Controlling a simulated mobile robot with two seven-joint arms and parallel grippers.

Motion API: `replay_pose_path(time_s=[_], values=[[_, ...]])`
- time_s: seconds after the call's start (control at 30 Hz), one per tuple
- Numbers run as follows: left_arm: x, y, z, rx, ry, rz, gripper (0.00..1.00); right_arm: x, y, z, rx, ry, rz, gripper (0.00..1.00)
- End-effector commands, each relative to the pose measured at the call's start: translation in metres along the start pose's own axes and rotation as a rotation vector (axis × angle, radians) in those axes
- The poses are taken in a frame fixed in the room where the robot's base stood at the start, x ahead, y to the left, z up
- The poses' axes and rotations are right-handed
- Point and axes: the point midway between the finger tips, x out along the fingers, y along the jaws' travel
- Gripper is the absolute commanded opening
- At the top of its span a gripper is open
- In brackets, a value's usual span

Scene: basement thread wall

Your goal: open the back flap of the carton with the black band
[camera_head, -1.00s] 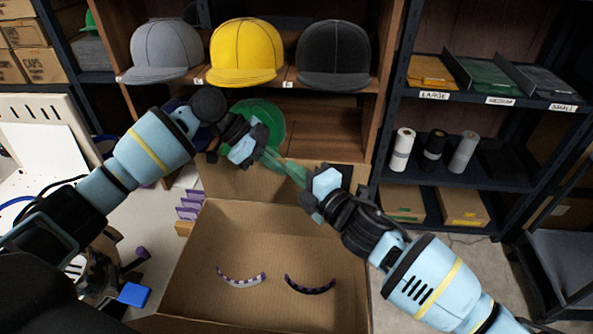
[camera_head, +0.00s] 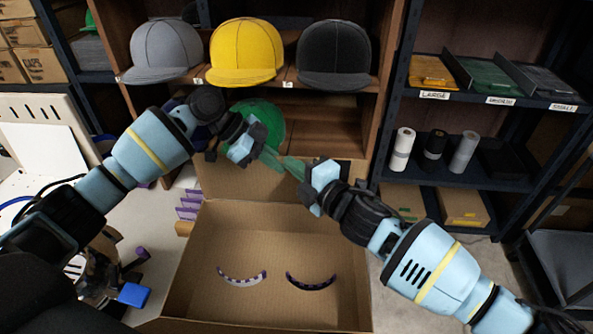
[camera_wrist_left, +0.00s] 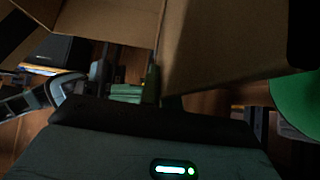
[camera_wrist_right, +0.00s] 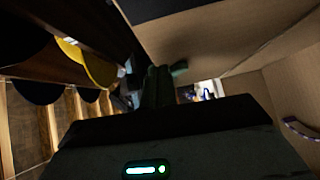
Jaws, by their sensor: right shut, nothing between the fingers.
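The carton (camera_head: 200,270) stands open in the lower middle of the head view. Its back flap (camera_head: 238,180) shows as a brown panel beyond the back rim, partly hidden by my grippers.
Two curved patterned strips (camera_head: 242,281) (camera_head: 311,284) are in the carton. Behind stands a shelf with grey, yellow (camera_head: 246,52) and black caps; a green cap (camera_head: 262,122) is lower. A dark rack (camera_head: 395,115) stands right. A blue block (camera_head: 134,295) lies left.

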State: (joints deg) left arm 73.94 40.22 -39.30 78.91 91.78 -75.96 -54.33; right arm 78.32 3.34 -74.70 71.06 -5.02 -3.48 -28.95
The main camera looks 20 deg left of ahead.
Motion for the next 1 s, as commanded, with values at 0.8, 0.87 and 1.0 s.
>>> replay_pose_path(time_s=[0.8, 0.87, 1.0], values=[[-0.026, 0.007, -0.001, 0.006, -0.002, 0.029, 0.25, -0.001, -0.001, 0.010, -0.001, -0.022, -0.006, 0.00], [-0.035, 0.007, -0.001, 0.006, -0.001, 0.029, 0.25, -0.001, -0.001, 0.009, -0.001, -0.021, -0.006, 0.00], [-0.055, 0.007, -0.001, 0.005, 0.000, 0.030, 0.25, -0.001, -0.001, 0.008, -0.001, -0.019, -0.005, 0.00]])
